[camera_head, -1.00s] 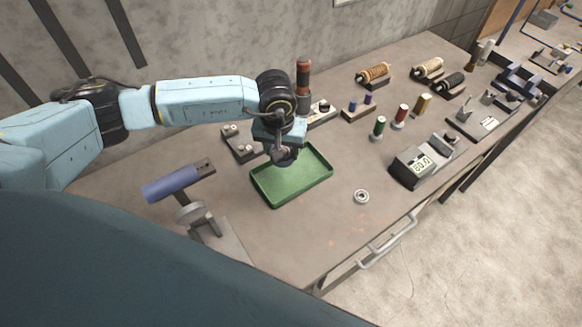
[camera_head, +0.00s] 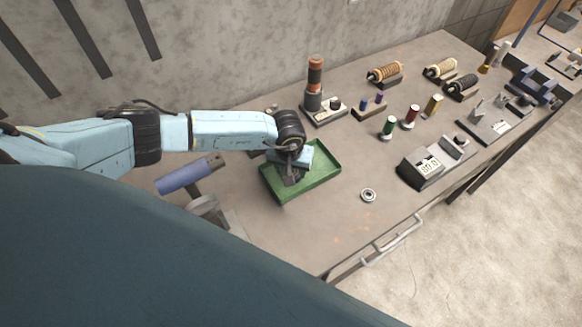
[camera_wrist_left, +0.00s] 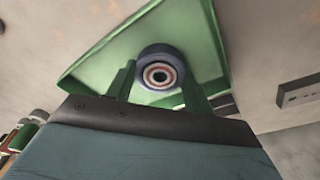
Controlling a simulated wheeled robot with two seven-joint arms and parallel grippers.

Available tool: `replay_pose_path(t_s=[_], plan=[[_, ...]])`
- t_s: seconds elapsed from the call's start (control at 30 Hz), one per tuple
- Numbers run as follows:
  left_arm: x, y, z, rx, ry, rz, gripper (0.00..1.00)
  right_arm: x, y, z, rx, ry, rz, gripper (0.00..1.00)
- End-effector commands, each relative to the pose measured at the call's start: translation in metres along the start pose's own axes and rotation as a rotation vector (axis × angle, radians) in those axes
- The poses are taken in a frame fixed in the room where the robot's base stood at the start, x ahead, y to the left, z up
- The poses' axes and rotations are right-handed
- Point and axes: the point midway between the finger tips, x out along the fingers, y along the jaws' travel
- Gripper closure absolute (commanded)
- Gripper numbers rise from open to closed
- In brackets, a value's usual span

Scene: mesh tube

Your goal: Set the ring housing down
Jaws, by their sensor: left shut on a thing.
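The ring housing (camera_wrist_left: 160,68) is a short, dark blue-grey round piece with pale and red rings at its centre, seen in the left wrist view. My left gripper (camera_wrist_left: 159,88) is shut on it, with one finger at each side. In the head view my left gripper (camera_head: 292,178) points down over the left part of the green tray (camera_head: 322,184), and the arm hides the housing there. The tray also fills the background of the wrist view (camera_wrist_left: 100,60). Whether the housing touches the tray floor, I cannot tell. My right gripper is not in view.
A small metal ring (camera_head: 368,195) lies on the bench right of the tray. A display box (camera_head: 421,168) stands farther right, spools (camera_head: 389,127) behind. A blue cylinder on a stand (camera_head: 190,175) is left of the tray. The tray's right half is clear.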

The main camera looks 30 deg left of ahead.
Motion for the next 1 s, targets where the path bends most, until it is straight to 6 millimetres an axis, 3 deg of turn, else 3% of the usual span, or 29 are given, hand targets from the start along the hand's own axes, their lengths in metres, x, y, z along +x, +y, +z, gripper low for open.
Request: replay_pose_path(t_s=[0.17,0.2,0.33,0.77,1.0], plan=[[0.004,0.0,0.0,0.0,0.002,0.001,0.8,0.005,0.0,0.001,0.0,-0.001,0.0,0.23],[0.003,0.0,0.001,0.0,0.0,-0.001,0.43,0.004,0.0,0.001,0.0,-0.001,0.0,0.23],[0.003,0.0,0.001,0.0,0.0,-0.001,0.27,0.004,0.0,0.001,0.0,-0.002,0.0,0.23],[-0.005,0.0,-0.001,0.0,0.001,0.0,0.27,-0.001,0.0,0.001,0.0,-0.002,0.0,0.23],[-0.045,0.0,-0.002,0.002,0.004,0.001,0.27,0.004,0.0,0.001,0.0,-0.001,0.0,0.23]])
